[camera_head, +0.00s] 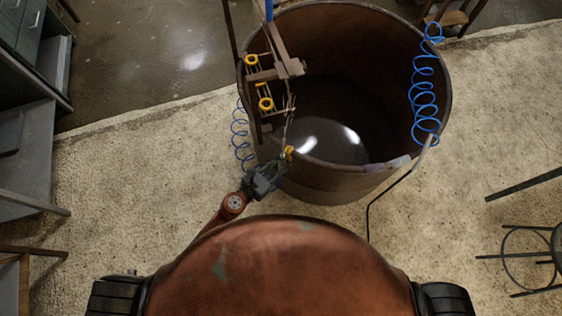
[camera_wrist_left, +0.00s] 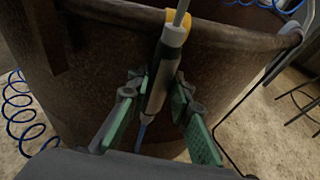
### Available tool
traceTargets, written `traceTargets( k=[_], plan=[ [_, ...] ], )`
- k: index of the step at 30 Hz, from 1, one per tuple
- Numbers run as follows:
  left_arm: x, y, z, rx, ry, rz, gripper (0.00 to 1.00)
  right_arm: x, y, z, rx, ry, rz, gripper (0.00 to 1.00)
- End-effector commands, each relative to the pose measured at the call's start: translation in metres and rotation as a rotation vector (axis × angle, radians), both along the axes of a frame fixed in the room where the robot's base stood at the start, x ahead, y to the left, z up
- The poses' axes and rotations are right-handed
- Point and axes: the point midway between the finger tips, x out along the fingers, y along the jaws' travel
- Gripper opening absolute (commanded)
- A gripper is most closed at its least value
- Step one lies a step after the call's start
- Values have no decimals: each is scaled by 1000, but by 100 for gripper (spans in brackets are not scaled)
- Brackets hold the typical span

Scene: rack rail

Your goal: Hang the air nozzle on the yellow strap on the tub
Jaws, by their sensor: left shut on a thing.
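The large rusty brown tub (camera_head: 330,182) stands on the floor ahead of me. The yellow strap (camera_head: 289,151) sits at its near rim, and in the left wrist view the strap (camera_wrist_left: 184,20) shows behind the nozzle. My left gripper (camera_head: 279,164) is at the outside of that rim, shut on the air nozzle. In the left wrist view the grey air nozzle (camera_wrist_left: 163,76) stands upright, slightly tilted, between the green finger pads. Its thin tip reaches above the rim, in front of the strap. I cannot tell whether nozzle and strap touch. My right gripper is not in view.
A blue coiled hose (camera_head: 240,135) hangs left of the tub. Another blue coil (camera_head: 424,95) hangs at its right side, near a thin dark pipe (camera_head: 385,190). A rack with yellow rings (camera_head: 265,104) stands over the tub's left side. A stool (camera_head: 530,255) is at right.

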Motion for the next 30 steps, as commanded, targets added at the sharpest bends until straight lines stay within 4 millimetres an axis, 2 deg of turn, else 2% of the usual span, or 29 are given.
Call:
traceTargets(
  k=[7,8,16,25,30],
  plan=[
    [0,0,0,-1,-1,0,0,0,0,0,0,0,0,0],
    [0,0,0,-1,-1,0,21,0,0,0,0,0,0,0],
    [0,0,0,-1,-1,0,40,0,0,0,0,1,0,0],
    [-1,1,-1,1,1,0,40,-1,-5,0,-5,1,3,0],
    [-15,14,5,2,1,1,40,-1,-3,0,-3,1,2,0]
  ],
)
